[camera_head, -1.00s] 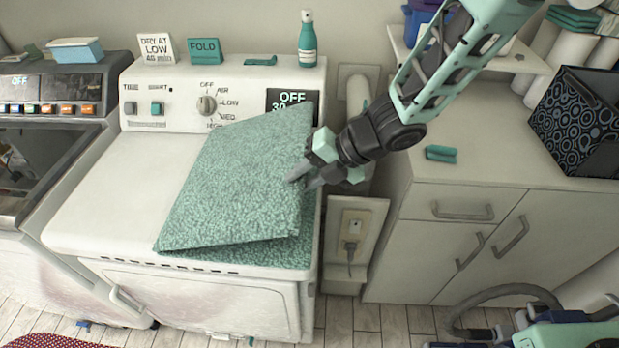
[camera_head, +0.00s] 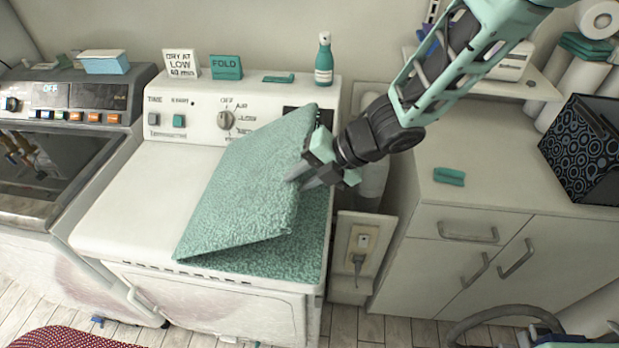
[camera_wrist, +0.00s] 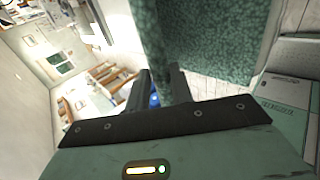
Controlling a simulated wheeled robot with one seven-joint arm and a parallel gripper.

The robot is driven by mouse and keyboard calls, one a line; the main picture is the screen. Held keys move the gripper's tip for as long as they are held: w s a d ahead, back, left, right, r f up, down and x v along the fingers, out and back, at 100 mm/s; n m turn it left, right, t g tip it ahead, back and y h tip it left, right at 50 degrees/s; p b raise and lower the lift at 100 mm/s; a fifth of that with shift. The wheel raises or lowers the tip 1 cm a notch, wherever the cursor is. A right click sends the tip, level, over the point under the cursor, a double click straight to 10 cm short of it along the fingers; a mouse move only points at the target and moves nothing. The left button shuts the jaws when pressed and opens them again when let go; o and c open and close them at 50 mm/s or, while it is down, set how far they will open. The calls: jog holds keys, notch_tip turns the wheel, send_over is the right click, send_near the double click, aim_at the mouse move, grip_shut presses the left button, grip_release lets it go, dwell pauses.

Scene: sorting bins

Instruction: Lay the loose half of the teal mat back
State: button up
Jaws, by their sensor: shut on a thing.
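The teal mat (camera_head: 285,258) lies on the white dryer's top (camera_head: 125,212). Its loose half (camera_head: 243,190) is raised and tilted over the lower half, with its right edge up and its left-front corner low near the dryer's front. My gripper (camera_head: 297,181) is shut on the right edge of the loose half, above the dryer's right side. In the wrist view the loose half (camera_wrist: 150,45) shows edge-on as a strip running into the jaws (camera_wrist: 158,92). The lower half (camera_wrist: 215,40) spreads out beside it. The underside of the fold is mostly hidden in the head view.
A control panel with a knob (camera_head: 226,119) stands along the dryer's back. A teal bottle (camera_head: 324,60) and two signs stand on its ledge. A counter (camera_head: 500,170) with a small teal block (camera_head: 449,176) and a patterned box (camera_head: 585,150) is at right. The dryer's left top is bare.

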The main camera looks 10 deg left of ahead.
jog(key=shift+w+a+r+p, duration=0.1)
jog(key=shift+a+r+p, duration=0.3)
jog(key=shift+r, duration=0.25)
jog(key=shift+a+r+p, duration=0.4)
jog(key=shift+r, duration=0.2)
jog(key=shift+c, duration=0.2)
jog(key=shift+a+r+p, duration=0.25)
jog(key=shift+r+p, duration=0.1)
jog(key=shift+r, duration=0.05)
jog(key=shift+w+a+r+p, duration=0.1)
jog(key=shift+a+r+p, duration=1.8)
jog(key=shift+a+p, duration=0.15)
jog(key=shift+a+r+p, duration=0.3)
jog(key=shift+a+r, duration=0.3)
jog(key=shift+a, duration=0.3)
jog(key=shift+a+r+p, duration=0.25)
jog(key=shift+a+r, duration=0.35)
jog(key=shift+a, duration=0.25)
jog(key=shift+a+r+p, duration=0.3)
jog(key=shift+a+r, duration=0.3)
jog(key=shift+a, duration=0.3)
jog(key=shift+a, duration=0.1)
